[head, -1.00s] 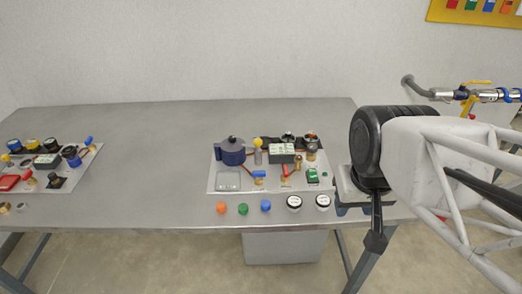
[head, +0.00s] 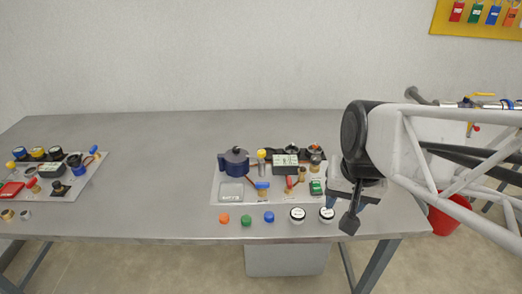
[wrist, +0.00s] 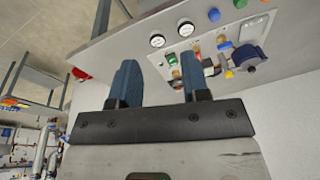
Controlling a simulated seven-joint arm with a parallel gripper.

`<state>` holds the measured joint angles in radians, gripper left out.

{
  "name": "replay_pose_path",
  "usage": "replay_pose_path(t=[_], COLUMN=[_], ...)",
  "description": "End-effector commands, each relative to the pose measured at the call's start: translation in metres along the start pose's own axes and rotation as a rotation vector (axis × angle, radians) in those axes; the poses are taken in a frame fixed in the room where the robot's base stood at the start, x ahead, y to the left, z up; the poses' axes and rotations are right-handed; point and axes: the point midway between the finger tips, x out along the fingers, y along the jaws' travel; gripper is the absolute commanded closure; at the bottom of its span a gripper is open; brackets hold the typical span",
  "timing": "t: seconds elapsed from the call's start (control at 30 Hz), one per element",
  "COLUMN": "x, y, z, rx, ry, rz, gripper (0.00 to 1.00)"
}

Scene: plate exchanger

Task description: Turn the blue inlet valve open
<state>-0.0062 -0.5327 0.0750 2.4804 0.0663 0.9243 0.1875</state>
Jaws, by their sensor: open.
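A small valve with a blue handle (head: 262,185) stands on the right-hand light panel (head: 218,200), left of a red-handled one. In the wrist view a blue handle (wrist: 172,59) shows beyond the fingers. Another blue handle (head: 94,149) is on the left-hand panel (head: 75,194). I cannot tell from the pictures which one is the inlet valve.
Orange (head: 224,218), green (head: 246,221) and blue (head: 269,216) caps and two round gauges (head: 297,214) lie along the table's front. A dark blue pot (head: 234,163) stands on the right panel. Wall pipes (head: 480,103) and a red bucket (head: 444,222) are at right. The table's middle is clear.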

Motion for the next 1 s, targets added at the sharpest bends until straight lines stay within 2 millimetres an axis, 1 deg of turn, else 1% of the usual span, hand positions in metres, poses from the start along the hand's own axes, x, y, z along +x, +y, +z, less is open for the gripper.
replay_pose_path(t=[0.1,0.47,0.77,1.0], x=[0.008,0.036,0.067,0.097], y=[-0.011,-0.045,-0.074,-0.097], z=[-0.018,-0.071,-0.114,-0.146], rx=[0.090,0.383,0.629,0.830], ry=[-0.026,-0.106,-0.180,-0.244], rz=[-0.022,-0.076,-0.101,-0.107], gripper=[0.57,0.57,0.57,0.57])
